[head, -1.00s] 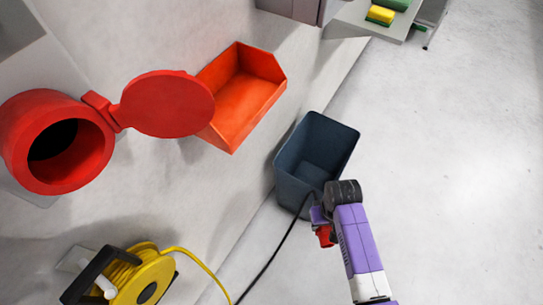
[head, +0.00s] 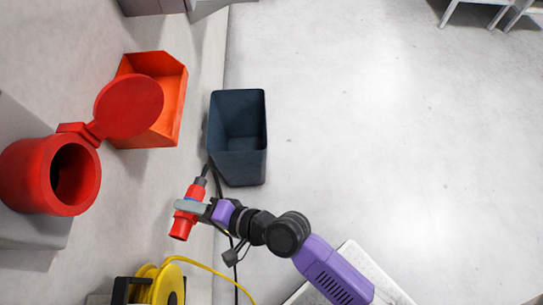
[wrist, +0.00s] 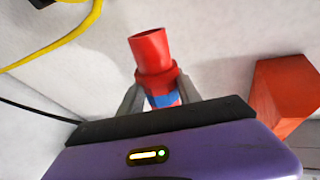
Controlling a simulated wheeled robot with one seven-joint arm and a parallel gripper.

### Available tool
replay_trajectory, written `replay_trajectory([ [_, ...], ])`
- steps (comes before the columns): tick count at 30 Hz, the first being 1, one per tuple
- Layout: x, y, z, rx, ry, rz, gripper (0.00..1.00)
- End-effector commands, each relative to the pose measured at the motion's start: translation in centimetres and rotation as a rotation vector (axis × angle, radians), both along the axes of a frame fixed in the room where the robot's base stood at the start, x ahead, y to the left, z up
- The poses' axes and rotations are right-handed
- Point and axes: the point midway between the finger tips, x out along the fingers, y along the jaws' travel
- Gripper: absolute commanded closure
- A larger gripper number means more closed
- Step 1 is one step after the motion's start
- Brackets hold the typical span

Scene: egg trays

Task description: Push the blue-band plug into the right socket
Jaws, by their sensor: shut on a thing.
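The red plug (head: 181,226) has a blue band, which also shows between my fingers in the wrist view (wrist: 160,100). My gripper (head: 190,206) is shut on the plug around the blue band. A black cable runs from the plug's back end. In the wrist view the plug's open red mouth (wrist: 150,42) points away from my gripper. A red socket (head: 78,172) with a round dark opening is on the wall at the left, its round lid (head: 129,106) swung open to the right. The plug is apart from the socket, to its right. I see only this one socket.
An orange bin (head: 168,112) is on the wall behind the lid. A dark blue bin (head: 240,165) stands on the floor beyond my gripper. A yellow cable reel (head: 160,285) with a yellow cable is at the lower left. The floor at the right is mostly clear.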

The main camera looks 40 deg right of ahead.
Motion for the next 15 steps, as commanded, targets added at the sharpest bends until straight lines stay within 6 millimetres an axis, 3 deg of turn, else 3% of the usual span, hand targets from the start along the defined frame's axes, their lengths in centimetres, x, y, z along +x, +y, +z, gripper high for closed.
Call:
replay_trajectory([
  [8, -1.8, 1.1, 7.9, 0.105, -0.239, -0.348, 1.0],
  [15, -4.2, 0.7, 16.7, 0.119, -0.487, -0.661, 1.0],
])
